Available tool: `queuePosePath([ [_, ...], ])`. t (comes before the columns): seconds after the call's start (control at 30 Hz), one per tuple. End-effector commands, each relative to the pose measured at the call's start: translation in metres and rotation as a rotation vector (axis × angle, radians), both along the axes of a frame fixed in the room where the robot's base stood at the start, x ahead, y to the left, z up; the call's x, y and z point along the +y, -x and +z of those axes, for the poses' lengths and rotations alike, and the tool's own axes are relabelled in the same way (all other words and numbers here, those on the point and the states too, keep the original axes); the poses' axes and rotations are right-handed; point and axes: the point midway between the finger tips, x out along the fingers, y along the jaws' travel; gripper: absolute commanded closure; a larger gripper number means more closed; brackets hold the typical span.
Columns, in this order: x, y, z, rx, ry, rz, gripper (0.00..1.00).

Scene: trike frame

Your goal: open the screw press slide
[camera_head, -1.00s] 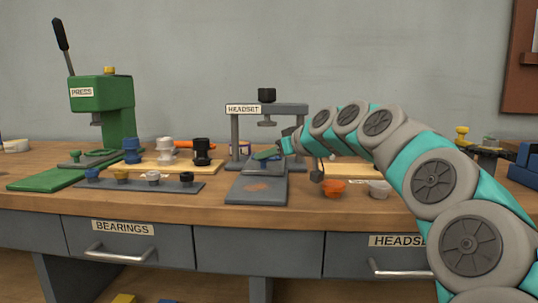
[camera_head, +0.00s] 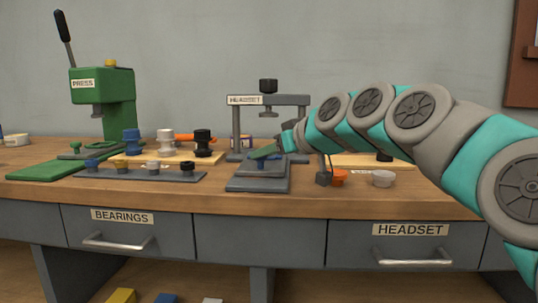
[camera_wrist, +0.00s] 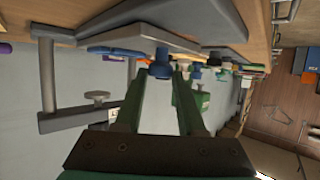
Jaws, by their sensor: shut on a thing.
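The screw press is a grey gantry (camera_head: 236,130) labelled HEADSET with a black knob (camera_head: 268,86) on top, standing mid-bench. Its grey slide (camera_head: 270,172) lies low in front of the posts, over a grey base plate (camera_head: 255,186). My gripper (camera_head: 262,156) reaches in from the right, just in front of the press. In the wrist view its two green fingers are shut on a small blue knob (camera_wrist: 160,71) that stands on the slide plate (camera_wrist: 140,38). In the head view the fingers partly hide the knob.
A green press (camera_head: 102,90) stands at the left. A grey rack with several small pegs (camera_head: 130,174) and several stepped parts (camera_head: 165,141) lie left of the slide. An orange cup (camera_head: 339,178) and a pale cup (camera_head: 383,178) sit to the right. The bench front edge is near.

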Motion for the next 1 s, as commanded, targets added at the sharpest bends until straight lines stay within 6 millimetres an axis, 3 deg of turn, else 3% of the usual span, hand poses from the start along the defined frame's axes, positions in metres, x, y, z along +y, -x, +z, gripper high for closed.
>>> queuePosePath([
  [0.1,0.0,0.023,0.0,-0.003,-0.001,0.0,1.0],
  [0.3,0.002,0.047,0.0,-0.001,0.001,0.0,1.0],
  [0.83,0.002,0.057,0.002,-0.002,-0.002,-0.001,1.0],
  [0.87,0.002,0.057,0.002,-0.002,-0.002,-0.001,0.59],
  [1.0,0.002,0.057,0.001,-0.001,-0.002,-0.001,0.44],
])
